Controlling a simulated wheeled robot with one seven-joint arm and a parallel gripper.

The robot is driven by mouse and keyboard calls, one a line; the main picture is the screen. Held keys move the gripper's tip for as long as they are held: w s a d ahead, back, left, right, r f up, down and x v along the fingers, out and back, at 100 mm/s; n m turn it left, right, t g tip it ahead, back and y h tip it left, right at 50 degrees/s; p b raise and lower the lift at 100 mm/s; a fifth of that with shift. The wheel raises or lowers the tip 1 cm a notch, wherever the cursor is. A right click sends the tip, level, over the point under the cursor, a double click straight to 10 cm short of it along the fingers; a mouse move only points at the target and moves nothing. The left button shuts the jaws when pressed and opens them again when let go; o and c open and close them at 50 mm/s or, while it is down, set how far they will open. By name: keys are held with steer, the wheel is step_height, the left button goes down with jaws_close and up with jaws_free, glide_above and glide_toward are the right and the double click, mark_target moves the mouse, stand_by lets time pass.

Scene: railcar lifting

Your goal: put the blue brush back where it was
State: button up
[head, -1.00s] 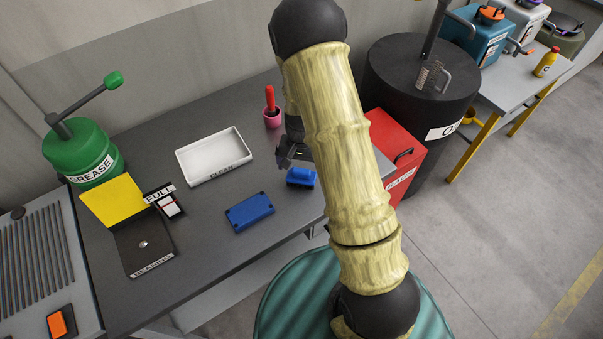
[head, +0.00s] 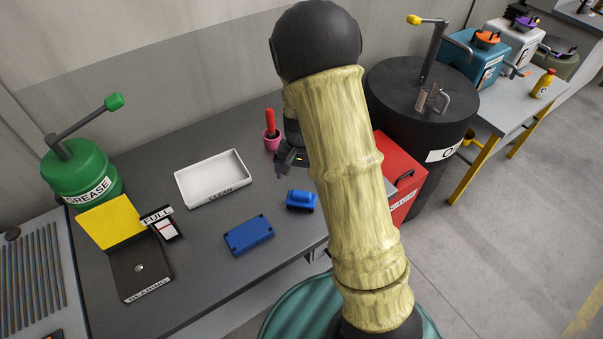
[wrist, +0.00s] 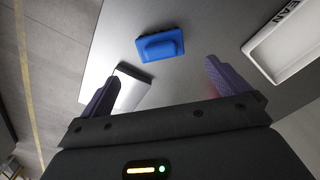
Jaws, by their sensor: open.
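The blue brush (head: 301,200) lies on the dark grey workbench (head: 215,275), near its right front edge. It has a raised back and shows in the wrist view (wrist: 160,46), ahead of the fingers. My gripper (head: 291,160) is behind the brush in the head view, apart from it and partly hidden by my arm. In the wrist view my gripper (wrist: 162,90) has its two dark purple fingers wide apart with nothing held between them.
A flat blue block (head: 249,235) lies left of the brush. The white CLEAN tray (head: 212,178) and a pink cup (head: 271,141) with a red-handled tool stand behind. A pale block (wrist: 131,90) shows near one finger. A red box (head: 400,178) stands right of the bench.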

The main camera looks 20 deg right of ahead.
steer(key=s+r+n+t, duration=0.2)
steer(key=s+r+n, duration=0.3)
steer(key=s+r, duration=0.6)
steer(key=s, duration=0.3)
steer(key=shift+t, duration=0.3)
